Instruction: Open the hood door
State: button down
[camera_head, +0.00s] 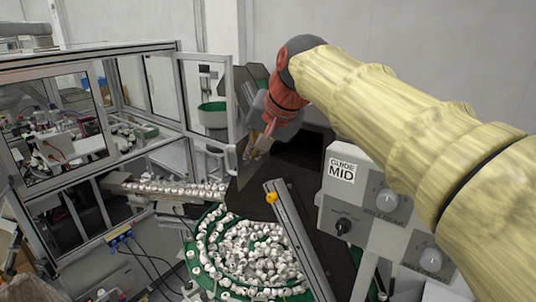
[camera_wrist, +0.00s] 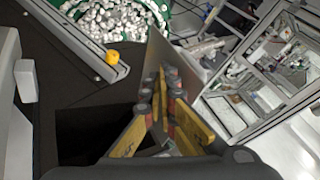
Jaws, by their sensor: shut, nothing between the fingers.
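A thin grey panel, which looks like the hood door (camera_head: 247,176), stands at a steep angle beside a dark rectangular opening (camera_head: 300,152) in the black hood. In the wrist view the panel (camera_wrist: 181,55) rises just beyond my fingertips, and the opening (camera_wrist: 90,138) lies to their left. My gripper (camera_head: 254,153) is shut and empty, close against the panel's upper part. Its fingertips (camera_wrist: 165,85) overlap the panel in the wrist view, and I cannot tell whether they touch it. The panel's lower edge and hinge are not clear.
A green round feeder (camera_head: 190,262) full of white caps lies in front of the hood. A rail with an orange knob (camera_head: 271,197) stands beside it. A grey control box (camera_head: 375,210) is at the right, below my arm. A framed glass enclosure (camera_head: 180,60) stands at the left.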

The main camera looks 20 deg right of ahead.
aim_at(241, 145)
jog(key=shift+w+a, duration=0.6)
jog(key=shift+a, duration=0.15)
jog(key=shift+w+a, duration=0.55)
jog(key=shift+a, duration=0.2)
